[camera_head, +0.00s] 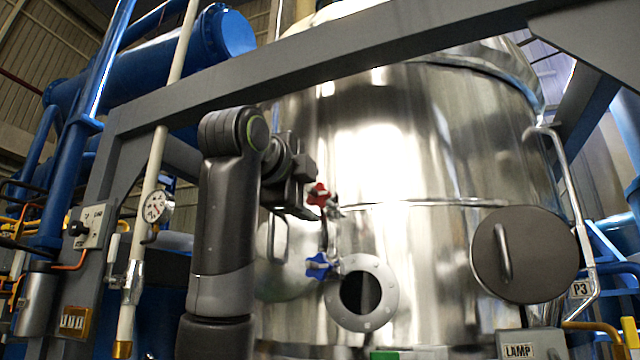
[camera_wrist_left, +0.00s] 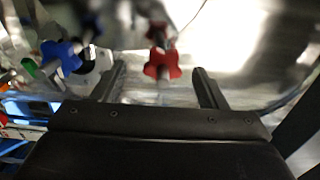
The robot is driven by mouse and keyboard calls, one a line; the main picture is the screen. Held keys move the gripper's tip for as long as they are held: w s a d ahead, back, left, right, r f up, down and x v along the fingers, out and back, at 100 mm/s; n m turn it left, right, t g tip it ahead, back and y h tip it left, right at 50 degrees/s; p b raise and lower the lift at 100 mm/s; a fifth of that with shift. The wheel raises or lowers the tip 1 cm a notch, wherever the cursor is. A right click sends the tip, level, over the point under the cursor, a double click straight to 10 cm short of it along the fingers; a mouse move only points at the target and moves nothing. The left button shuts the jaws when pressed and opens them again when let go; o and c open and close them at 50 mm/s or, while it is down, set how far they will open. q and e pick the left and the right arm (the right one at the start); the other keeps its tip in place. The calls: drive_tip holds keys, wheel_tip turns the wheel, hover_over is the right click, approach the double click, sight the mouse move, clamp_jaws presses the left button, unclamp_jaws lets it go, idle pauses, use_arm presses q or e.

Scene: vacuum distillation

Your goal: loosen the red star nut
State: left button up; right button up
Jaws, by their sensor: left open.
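The red star nut (camera_head: 319,195) sits on a fitting at the front of the shiny steel vessel, above a blue star nut (camera_head: 319,266). In the left wrist view the red star nut (camera_wrist_left: 162,63) shows ahead of my left gripper (camera_wrist_left: 158,82), between the lines of its two fingers. The fingers are apart and nothing is held. In the head view my left gripper (camera_head: 302,200) is just left of the red star nut; whether they touch cannot be told. The blue star nut (camera_wrist_left: 61,56) lies outside the fingers, to the left. My right gripper is not in view.
The steel vessel (camera_head: 430,140) fills the middle, with a round flanged port (camera_head: 391,296) below the nuts and a round handled cover (camera_head: 525,255) at right. A grey beam (camera_head: 330,62) crosses above my arm. A pressure gauge (camera_head: 156,206) stands at left.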

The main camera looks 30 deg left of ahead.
sight(316, 194)
use_arm(q)
drive_tip(key=shift+w+r+p, duration=0.25)
drive_tip(key=shift+w+p, duration=0.1)
drive_tip(key=shift+w, duration=0.85)
drive_tip(key=shift+w+p, duration=0.3)
drive_tip(key=shift+p, duration=0.15)
drive_tip(key=shift+w, duration=0.2)
drive_tip(key=shift+w+a+f, duration=0.1)
drive_tip(key=shift+w+f, duration=0.05)
drive_tip(key=shift+w, duration=0.25)
drive_tip(key=shift+s, duration=0.1)
drive_tip(key=c, duration=1)
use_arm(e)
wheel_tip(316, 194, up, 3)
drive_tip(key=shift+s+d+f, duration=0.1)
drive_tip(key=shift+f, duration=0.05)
